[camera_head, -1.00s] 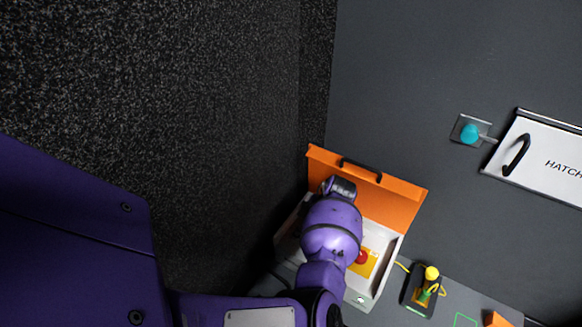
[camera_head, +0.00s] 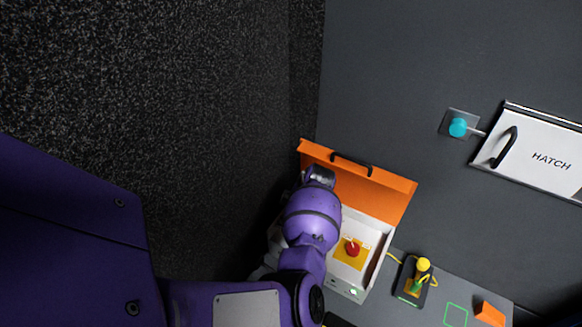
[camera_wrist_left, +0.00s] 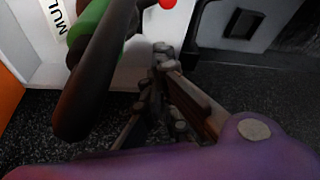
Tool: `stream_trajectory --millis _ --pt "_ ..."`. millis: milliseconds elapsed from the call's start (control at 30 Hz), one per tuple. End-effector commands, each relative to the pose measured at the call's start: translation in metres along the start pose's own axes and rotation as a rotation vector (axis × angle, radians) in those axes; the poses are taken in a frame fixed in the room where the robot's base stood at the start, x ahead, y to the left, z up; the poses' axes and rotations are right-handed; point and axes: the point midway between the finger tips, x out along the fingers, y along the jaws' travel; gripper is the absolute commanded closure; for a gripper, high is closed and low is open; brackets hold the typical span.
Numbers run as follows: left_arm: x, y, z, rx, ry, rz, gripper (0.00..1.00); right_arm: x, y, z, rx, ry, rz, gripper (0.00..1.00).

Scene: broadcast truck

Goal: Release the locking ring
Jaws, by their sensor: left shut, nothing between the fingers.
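In the left wrist view, a green ring (camera_wrist_left: 93,20) sits around a thick dark cable or connector body (camera_wrist_left: 100,75) against a white panel. I take it for the locking ring, but cannot be sure. My left gripper (camera_wrist_left: 163,62) is shut and empty, just right of the dark body and apart from the green ring in the picture. In the head view, my purple left arm reaches over the left side of an open white case with an orange lid (camera_head: 385,195); its fingers are hidden there. My right gripper is not in view.
A red knob on a yellow plate (camera_head: 341,257) is inside the case. To its right are a black box with a yellow-topped plug (camera_head: 423,265), a green outlined square and an orange block (camera_head: 489,314). A HATCH panel (camera_head: 540,155) and a cyan knob (camera_head: 458,127) are on the wall.

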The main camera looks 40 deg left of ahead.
Motion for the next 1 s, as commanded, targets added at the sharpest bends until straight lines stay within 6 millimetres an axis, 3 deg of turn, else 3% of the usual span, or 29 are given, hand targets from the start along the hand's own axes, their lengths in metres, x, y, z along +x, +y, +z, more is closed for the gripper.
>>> stream_trajectory --millis 33,300,433,600,1000 --pt "-0.001 -0.002 -0.017 -0.002 0.003 0.001 1.0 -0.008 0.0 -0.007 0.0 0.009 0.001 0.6" --pt "-0.067 -0.001 -0.012 0.0 -0.002 0.006 1.0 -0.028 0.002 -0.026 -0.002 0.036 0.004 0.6" --pt "-0.088 -0.002 -0.012 0.001 0.0 0.004 1.0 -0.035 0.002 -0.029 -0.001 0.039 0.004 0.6" --pt "-0.098 -0.003 -0.011 0.001 0.001 0.001 1.0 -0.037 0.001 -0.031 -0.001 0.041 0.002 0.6" --pt "-0.097 -0.002 -0.01 0.001 0.001 0.001 1.0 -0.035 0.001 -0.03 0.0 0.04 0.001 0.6"
